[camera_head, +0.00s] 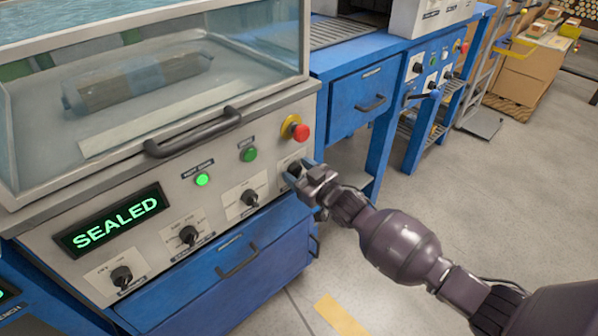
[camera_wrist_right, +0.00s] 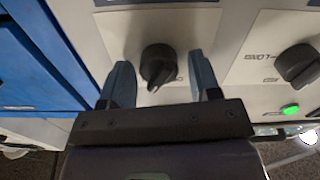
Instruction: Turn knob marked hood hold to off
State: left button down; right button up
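A black rotary knob (camera_wrist_right: 158,64) on a pale plate sits between the two blue fingers of my right gripper (camera_wrist_right: 160,82) in the right wrist view. The fingers stand apart, with a gap on each side of the knob. In the head view my right gripper (camera_head: 303,177) is at the right end of the grey front panel (camera_head: 160,208), over the rightmost knob plate, and mostly hides that knob. The knob's label is too small or hidden to read, so I cannot confirm it is hood hold. My left gripper is not in view.
Three more black knobs (camera_head: 189,235) line the panel, with a green "SEALED" display (camera_head: 113,221). A red button (camera_head: 299,131) is just above my right gripper. The clear hood (camera_head: 150,90) has a dark handle (camera_head: 192,133). A blue drawer (camera_head: 235,270) lies below; the floor at right is open.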

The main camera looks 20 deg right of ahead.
jog(key=c, duration=0.8)
jog(key=shift+o, duration=0.2)
